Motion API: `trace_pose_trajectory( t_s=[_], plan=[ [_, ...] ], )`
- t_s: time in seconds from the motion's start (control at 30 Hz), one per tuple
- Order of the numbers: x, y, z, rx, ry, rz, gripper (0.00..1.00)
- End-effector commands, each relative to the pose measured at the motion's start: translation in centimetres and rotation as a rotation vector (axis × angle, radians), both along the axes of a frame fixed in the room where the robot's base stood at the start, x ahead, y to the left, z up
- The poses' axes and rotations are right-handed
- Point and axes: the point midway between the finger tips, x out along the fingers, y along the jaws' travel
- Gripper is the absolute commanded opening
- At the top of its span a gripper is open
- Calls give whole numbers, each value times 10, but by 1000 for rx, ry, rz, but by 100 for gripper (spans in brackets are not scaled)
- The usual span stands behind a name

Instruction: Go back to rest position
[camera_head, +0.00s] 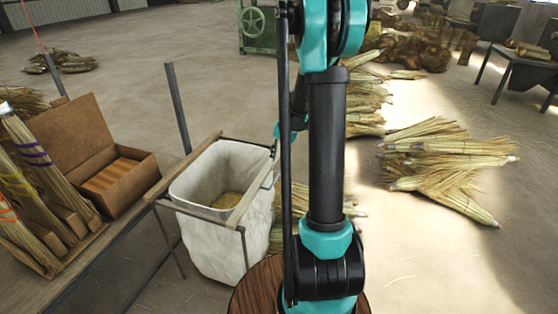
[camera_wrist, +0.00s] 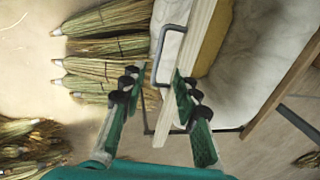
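My gripper (camera_wrist: 158,82) shows in the wrist view with its two green and black fingers spread apart. Nothing is held between them. Below it in that view are a pale wooden bar and a grey metal loop (camera_wrist: 170,40), which belong to the frame of the white sack bin (camera_wrist: 240,60). How far the fingers are from the bar, I cannot tell.
The white bin (camera_head: 207,240) stands left of my arm. A bench with brooms (camera_head: 38,190) and an open cardboard box (camera_head: 85,150) is at the left. Bundles of broom straw (camera_head: 445,160) lie at the right. A green machine (camera_head: 262,25) stands behind. Bare floor lies at lower right.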

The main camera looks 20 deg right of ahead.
Motion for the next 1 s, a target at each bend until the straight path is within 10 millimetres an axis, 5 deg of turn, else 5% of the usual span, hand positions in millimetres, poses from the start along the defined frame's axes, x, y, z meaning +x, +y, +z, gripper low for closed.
trace_pose_trajectory(
  t_s=[0.17,0.33,0.67,1.0],
  plan=[
    [-2,1,1,-2,-2,5,31],
    [-28,13,14,-30,-32,60,31],
    [-127,45,37,-135,-144,272,31],
    [-226,62,27,-250,-252,488,31]
  ],
)
